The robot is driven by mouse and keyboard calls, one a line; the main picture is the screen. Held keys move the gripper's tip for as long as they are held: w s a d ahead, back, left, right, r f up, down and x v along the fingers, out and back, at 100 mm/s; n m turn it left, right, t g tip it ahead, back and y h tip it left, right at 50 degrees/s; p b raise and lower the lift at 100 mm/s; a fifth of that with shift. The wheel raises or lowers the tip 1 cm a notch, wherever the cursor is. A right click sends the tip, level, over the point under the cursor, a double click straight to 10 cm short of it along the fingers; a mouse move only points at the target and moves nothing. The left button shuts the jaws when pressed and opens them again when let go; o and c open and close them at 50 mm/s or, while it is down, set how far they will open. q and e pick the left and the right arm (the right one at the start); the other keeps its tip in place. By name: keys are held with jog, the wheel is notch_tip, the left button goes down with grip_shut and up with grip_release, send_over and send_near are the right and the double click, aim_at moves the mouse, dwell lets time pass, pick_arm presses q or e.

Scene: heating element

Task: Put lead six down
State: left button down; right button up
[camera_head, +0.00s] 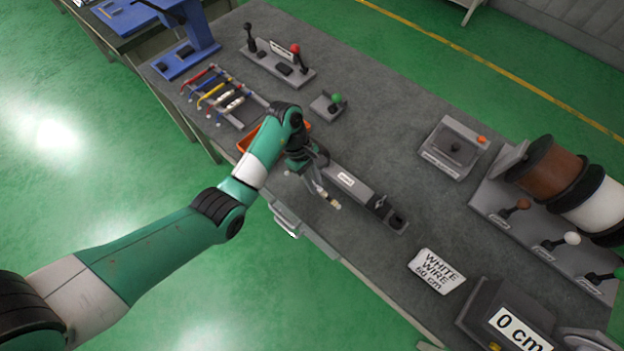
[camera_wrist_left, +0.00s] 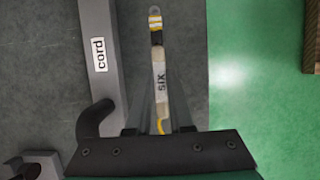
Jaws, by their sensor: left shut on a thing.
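Lead six (camera_wrist_left: 160,75) carries a label reading SIX, with yellow and white bands near its far end and a yellow piece near the gripper. My left gripper (camera_wrist_left: 158,112) is shut on it, and the lead points away from the wrist between the fingers. In the head view the left gripper (camera_head: 318,187) is near the table's front edge, beside the long grey fixture, with the pale tip of the lead (camera_head: 332,201) showing. I cannot tell whether the lead touches the table. My right gripper is not in view.
The grey fixture (camera_head: 352,184) is labelled cord in the left wrist view (camera_wrist_left: 100,60). A rack with several coloured leads (camera_head: 215,92) stands at the left. An orange container (camera_head: 247,138) is partly hidden behind my arm. A WHITE WIRE sign (camera_head: 437,271) lies to the right.

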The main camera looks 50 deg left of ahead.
aim_at(327, 195)
pick_arm(q)
jog(key=d+r, duration=0.1)
jog(key=d+r+p, duration=0.1)
jog(key=d+r, duration=0.2)
jog(key=r, duration=0.1)
jog(key=shift+w+d+r+p, duration=0.2)
jog(key=shift+w+r+p, duration=0.05)
jog(key=shift+w+p, duration=0.05)
jog(key=w+d+r, duration=0.1)
jog(key=d+r, duration=0.2)
jog(key=d, duration=0.5)
jog(key=shift+d+p, duration=0.3)
jog(key=shift+d, duration=0.05)
jog(key=shift+a+r, duration=0.1)
jog(key=shift+a, duration=0.05)
